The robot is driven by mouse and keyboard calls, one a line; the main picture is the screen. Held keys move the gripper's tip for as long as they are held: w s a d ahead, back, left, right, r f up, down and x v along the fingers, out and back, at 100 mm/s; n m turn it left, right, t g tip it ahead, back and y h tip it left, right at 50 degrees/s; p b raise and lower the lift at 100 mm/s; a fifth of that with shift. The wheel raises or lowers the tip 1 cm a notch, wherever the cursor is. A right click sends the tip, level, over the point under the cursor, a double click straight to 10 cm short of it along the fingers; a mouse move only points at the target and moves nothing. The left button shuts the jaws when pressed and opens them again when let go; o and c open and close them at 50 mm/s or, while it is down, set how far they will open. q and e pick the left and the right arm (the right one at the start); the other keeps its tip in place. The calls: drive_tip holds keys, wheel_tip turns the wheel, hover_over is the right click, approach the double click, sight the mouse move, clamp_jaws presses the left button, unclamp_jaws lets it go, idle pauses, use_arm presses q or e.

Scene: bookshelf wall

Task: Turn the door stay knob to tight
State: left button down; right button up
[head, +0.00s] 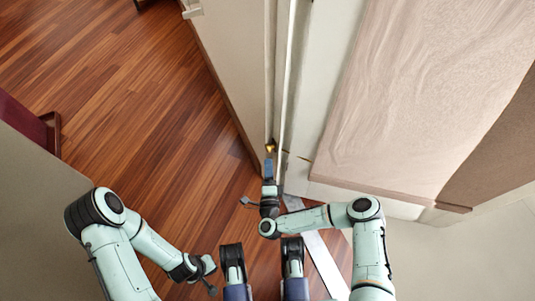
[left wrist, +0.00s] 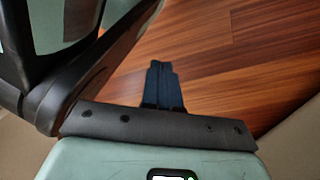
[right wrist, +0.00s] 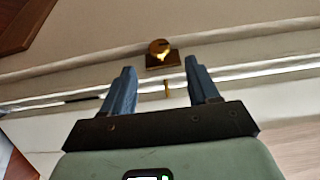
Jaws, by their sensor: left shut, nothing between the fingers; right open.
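The door stay knob (right wrist: 159,47) is a small round brass-coloured piece on a brass plate in the right wrist view. It shows in the head view as a gold spot (head: 270,147) on the narrow door edge. My right gripper (right wrist: 161,68) is open; the knob lies just beyond its fingertips, roughly centred between them, with nothing held. In the head view my right gripper (head: 269,163) is directly below the knob. Whether it touches the knob cannot be told. My left gripper (left wrist: 163,68) is shut and empty above the wooden floor, away from the knob.
A thin brass pin (right wrist: 167,88) stands between my right fingers, nearer than the knob. A white edge (head: 288,75) runs up beside the knob, with a pale textured panel (head: 420,90) to the right. The wooden floor (head: 130,90) at left is mostly clear.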

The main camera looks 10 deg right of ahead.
sight(270, 147)
use_arm(q)
drive_tip(key=shift+g, duration=0.8)
drive_tip(key=s, duration=0.1)
drive_tip(key=s+f+b, duration=0.1)
drive_tip(key=s, duration=0.1)
drive_tip(key=s+f, duration=0.1)
drive_tip(key=shift+s+a+f+b, duration=0.1)
drive_tip(key=shift+s+a+b, duration=0.15)
drive_tip(key=shift+b, duration=0.15)
use_arm(e)
drive_tip(key=w, duration=0.6)
drive_tip(key=shift+w+d, duration=0.25)
drive_tip(key=shift+w, duration=0.15)
drive_tip(key=c, duration=1)
use_arm(q)
drive_tip(key=shift+w, duration=0.1)
use_arm(e)
drive_tip(key=shift+f+t, duration=0.1)
drive_tip(key=shift+t, duration=0.2)
drive_tip(key=shift+w+a+f+m+t+h, duration=0.1)
drive_tip(key=shift+f+m+t+h, duration=0.2)
drive_tip(key=shift+m+t, duration=0.45)
drive_tip(key=shift+s+f+m+t+h, duration=0.1)
drive_tip(key=shift+m+t+h, duration=0.35)
drive_tip(key=shift+t, duration=0.6)
drive_tip(key=shift+w+a+f+m+t+h, duration=0.15)
drive_tip(key=shift+m+t+h, duration=0.2)
drive_tip(key=shift+m+t, duration=0.4)
drive_tip(key=shift+d+t, duration=0.15)
drive_tip(key=shift+t, duration=0.1)
